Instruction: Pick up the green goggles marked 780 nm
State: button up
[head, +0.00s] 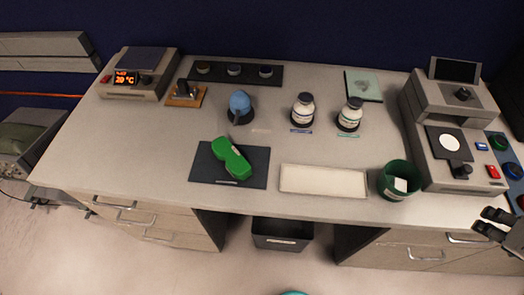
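The green goggles (232,160) lie on a dark mat (200,168) at the front left-centre of the bench. They sit at a slant, from upper left to lower right. A small pale mark shows on them, but I cannot read any lettering. My gripper (482,220) is at the right edge of the head view, beyond the bench's front right part and far from the goggles. Its two dark fingers are apart with nothing between them.
A white tray (323,181) and a dark green cup (392,187) stand right of the mat. A blue-topped item (240,105) and two bottles (303,110) (350,114) stand behind. A grey instrument (447,135) is at right, a hotplate-like unit (140,75) at left.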

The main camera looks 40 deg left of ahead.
aim_at(236, 165)
jog(key=u, duration=2.15)
jog(key=j+z, duration=0.15)
jog(key=j, duration=0.4)
jog(key=j+z, duration=0.15)
jog(key=j, duration=0.4)
jog(key=k+j+z, duration=0.15)
jog(key=j, duration=0.4)
jog(key=i+l, duration=0.1)
jog(key=i+l+u, duration=0.1)
jog(key=l, duration=0.25)
jog(key=k+j, duration=0.1)
jog(key=j, duration=0.2)
jog(key=k+j+z, duration=0.15)
jog(key=i+j, duration=0.05)
jog(key=j, duration=0.05)
